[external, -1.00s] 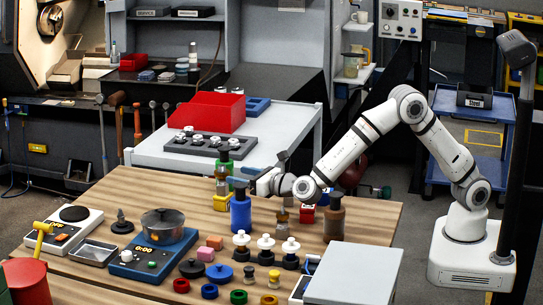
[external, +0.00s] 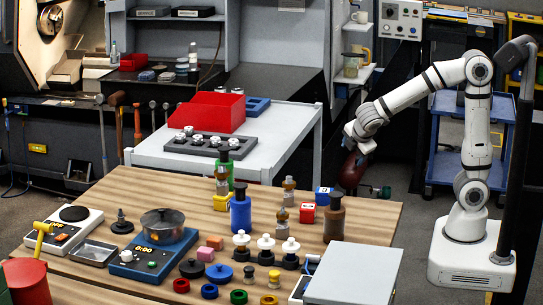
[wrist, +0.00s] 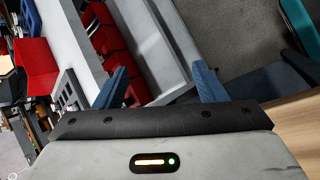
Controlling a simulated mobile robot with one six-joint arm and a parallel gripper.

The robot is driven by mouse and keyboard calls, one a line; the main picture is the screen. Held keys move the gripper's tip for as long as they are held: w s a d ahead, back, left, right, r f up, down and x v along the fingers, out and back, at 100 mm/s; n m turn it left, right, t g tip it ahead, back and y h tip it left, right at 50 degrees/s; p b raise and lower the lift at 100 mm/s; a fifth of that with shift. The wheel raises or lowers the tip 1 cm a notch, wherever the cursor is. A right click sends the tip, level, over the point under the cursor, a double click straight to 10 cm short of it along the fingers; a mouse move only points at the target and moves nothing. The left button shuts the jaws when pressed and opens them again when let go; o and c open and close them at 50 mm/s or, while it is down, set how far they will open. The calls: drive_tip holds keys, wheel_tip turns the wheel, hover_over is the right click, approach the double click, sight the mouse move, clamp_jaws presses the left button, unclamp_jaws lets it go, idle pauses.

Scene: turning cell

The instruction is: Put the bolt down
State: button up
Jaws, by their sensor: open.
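My gripper (external: 360,140) is raised behind the right part of the wooden table, beyond its far edge and clear of the things on it. In the wrist view its two blue fingers (wrist: 160,88) are spread, with nothing held between them. I cannot tell for certain which thing is the bolt. A brass-and-grey upright piece (external: 288,190) stands near the table's far side, between the blue bottle and the brown bottle. Neither touches my gripper.
The wooden table (external: 130,195) also carries a blue bottle (external: 240,212), a brown bottle (external: 334,220), a red block (external: 307,213) and a pot on a blue scale (external: 163,225). A white cart (external: 150,158) with a red bin (external: 208,112) stands behind. A red rounded object (external: 352,172) is below my gripper.

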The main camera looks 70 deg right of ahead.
drive_tip(key=s+a+f+m+g+y, duration=0.1)
drive_tip(key=s+m+y, duration=0.2)
drive_tip(key=s+m, duration=0.2)
drive_tip(key=s+a+f+m+y, duration=0.2)
drive_tip(key=s+m, duration=0.4)
drive_tip(key=s, duration=0.5)
drive_tip(key=shift+a+g+y, duration=0.25)
drive_tip(key=shift+g+y, duration=0.15)
drive_tip(key=shift+y, duration=0.5)
wheel_tip(320, 180, up, 6)
drive_tip(key=p, duration=0.5)
drive_tip(key=shift+s+p, duration=0.2)
drive_tip(key=shift+p, duration=0.1)
